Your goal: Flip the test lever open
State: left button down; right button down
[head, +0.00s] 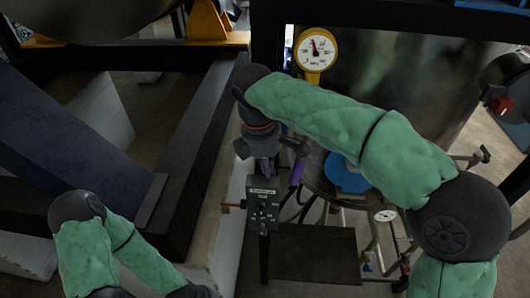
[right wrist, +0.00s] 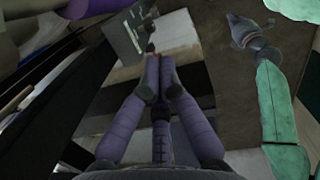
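The test box (head: 263,205) is a small dark grey-green panel with a white label, on a post in the middle of the head view. A thin red lever (head: 232,206) sticks out from its left side. My right gripper (head: 264,172) points down just above the box. In the right wrist view its purple fingers (right wrist: 157,62) are together at the tips, with a small red part (right wrist: 150,48) just beyond them and the grey panel (right wrist: 125,38) behind. I cannot tell whether they touch. My left gripper (right wrist: 243,32) shows small in the right wrist view, apart from the box; its finger state is unclear.
A yellow-rimmed gauge (head: 316,50) stands above the box, before a large metal vessel (head: 400,85). A blue round part (head: 346,175), hoses and pipes crowd the right side. A dark frame beam (head: 200,150) and a pale ledge run on the left.

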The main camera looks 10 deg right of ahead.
aim_at(291, 181)
jog(key=d, duration=0.4)
jog(key=shift+s+f, duration=0.2)
jog(key=shift+f, duration=0.05)
jog(key=p, duration=0.1)
jog(key=h+p, duration=0.1)
jog(key=p, duration=0.1)
jog(key=shift+s+d+f+g+h, duration=0.2)
jog(key=shift+d+g+h, duration=0.1)
jog(key=shift+d, duration=0.1)
jog(key=shift+d+f, duration=0.1)
jog(key=shift+f, duration=0.05)
jog(key=shift+p, duration=0.3)
